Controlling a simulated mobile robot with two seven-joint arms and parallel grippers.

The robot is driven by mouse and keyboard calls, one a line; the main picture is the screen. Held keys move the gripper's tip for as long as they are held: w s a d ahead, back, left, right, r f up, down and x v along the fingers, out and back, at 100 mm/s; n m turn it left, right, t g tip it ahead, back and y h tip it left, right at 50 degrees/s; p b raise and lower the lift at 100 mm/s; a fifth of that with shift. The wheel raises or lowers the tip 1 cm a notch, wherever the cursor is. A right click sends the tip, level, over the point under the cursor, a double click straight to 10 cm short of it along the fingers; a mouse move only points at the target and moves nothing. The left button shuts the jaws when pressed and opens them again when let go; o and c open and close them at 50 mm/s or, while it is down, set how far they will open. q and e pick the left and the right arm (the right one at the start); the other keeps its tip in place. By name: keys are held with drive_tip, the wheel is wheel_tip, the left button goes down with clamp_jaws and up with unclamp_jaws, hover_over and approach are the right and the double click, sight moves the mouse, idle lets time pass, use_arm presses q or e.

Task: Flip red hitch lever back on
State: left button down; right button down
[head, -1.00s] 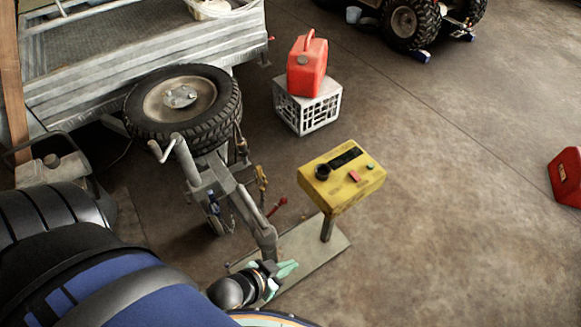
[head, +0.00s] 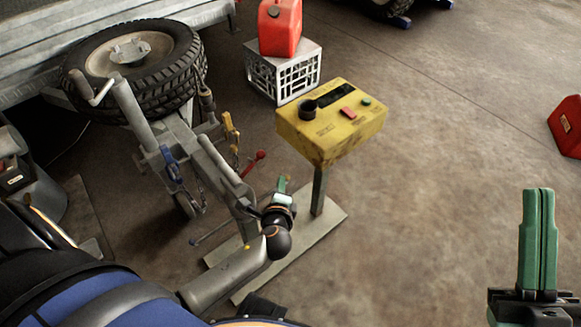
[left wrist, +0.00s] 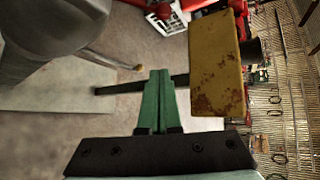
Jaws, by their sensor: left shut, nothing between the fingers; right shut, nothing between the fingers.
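The red hitch lever (head: 256,160), a thin rod with a red knob, sticks up to the right from the grey trailer hitch (head: 215,165) in the head view. My left gripper (head: 282,186) is shut and empty, to the right of and a little below the red knob, apart from it in the picture. Its green fingers (left wrist: 157,100) also show shut in the left wrist view, in front of a dark post. My right gripper (head: 538,240) is shut and empty at the right edge, far from the hitch.
A yellow control box (head: 333,135) on a post (head: 319,190) stands just right of the hitch and left gripper. A spare tyre (head: 185,85) lies over the hitch frame. A red fuel can (head: 280,28) sits on a white crate (head: 283,75). The floor at right is mostly clear.

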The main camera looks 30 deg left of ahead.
sight(252, 165)
use_arm(q)
drive_tip(key=shift+w+a+m+y, duration=0.25)
drive_tip(key=shift+w+m+y, duration=0.05)
drive_tip(key=shift+w, duration=0.2)
use_arm(e)
drive_tip(key=shift+s+a+r+n+y, duration=0.1)
drive_tip(key=shift+s+r+n+y, duration=0.25)
drive_tip(key=shift+s+n+y, duration=0.55)
drive_tip(key=shift+w, duration=0.15)
